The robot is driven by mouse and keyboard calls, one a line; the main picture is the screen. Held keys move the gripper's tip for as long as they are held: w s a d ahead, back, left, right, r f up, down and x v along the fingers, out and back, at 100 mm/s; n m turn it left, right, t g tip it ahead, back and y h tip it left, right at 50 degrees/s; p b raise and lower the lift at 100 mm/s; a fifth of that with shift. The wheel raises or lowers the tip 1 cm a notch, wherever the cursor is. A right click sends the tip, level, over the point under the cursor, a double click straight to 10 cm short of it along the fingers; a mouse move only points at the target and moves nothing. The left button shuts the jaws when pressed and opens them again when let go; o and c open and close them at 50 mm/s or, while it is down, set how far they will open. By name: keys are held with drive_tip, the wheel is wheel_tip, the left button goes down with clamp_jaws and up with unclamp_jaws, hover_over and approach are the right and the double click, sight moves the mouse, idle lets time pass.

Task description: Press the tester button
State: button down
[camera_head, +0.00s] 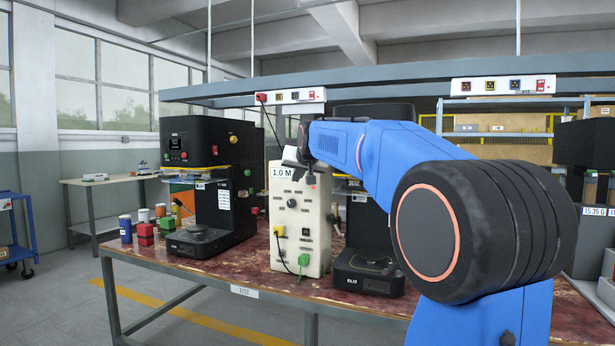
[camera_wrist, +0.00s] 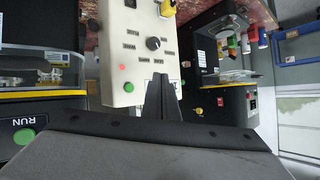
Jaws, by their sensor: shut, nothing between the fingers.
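The tester is a tall white box (camera_head: 289,225) labelled 1.0 M, upright on the red-brown bench. In the wrist view it appears inverted (camera_wrist: 115,45), with a dark knob (camera_wrist: 153,43), a small red light (camera_wrist: 122,67) and a green round button (camera_wrist: 129,87) near its label end. My gripper (camera_head: 309,179) is in front of the tester's upper right part in the head view and hides some of it. In the wrist view my gripper (camera_wrist: 160,78) is shut and empty. Its tips overlap the label, to the right of the green button. I cannot tell whether they touch.
Black seamer machines stand left (camera_head: 222,190) and right (camera_head: 370,272) of the tester. The left one has red and green cubes (camera_head: 145,231) and cans beside it. A green RUN button (camera_wrist: 24,136) shows on another machine in the wrist view. A shelf beam (camera_head: 400,90) runs overhead.

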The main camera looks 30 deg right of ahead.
drive_tip(key=w+d, duration=0.5)
drive_tip(key=d, duration=0.2)
drive_tip(key=shift+w, duration=0.2)
idle(0.4)
idle(2.0)
drive_tip(key=shift+w+d, duration=0.25)
drive_tip(key=shift+d, duration=0.05)
drive_tip(key=shift+w+d, duration=0.3)
idle(0.9)
drive_tip(key=shift+s+a, duration=0.55)
drive_tip(key=shift+a, duration=0.05)
drive_tip(key=shift+a, duration=0.1)
idle(0.4)
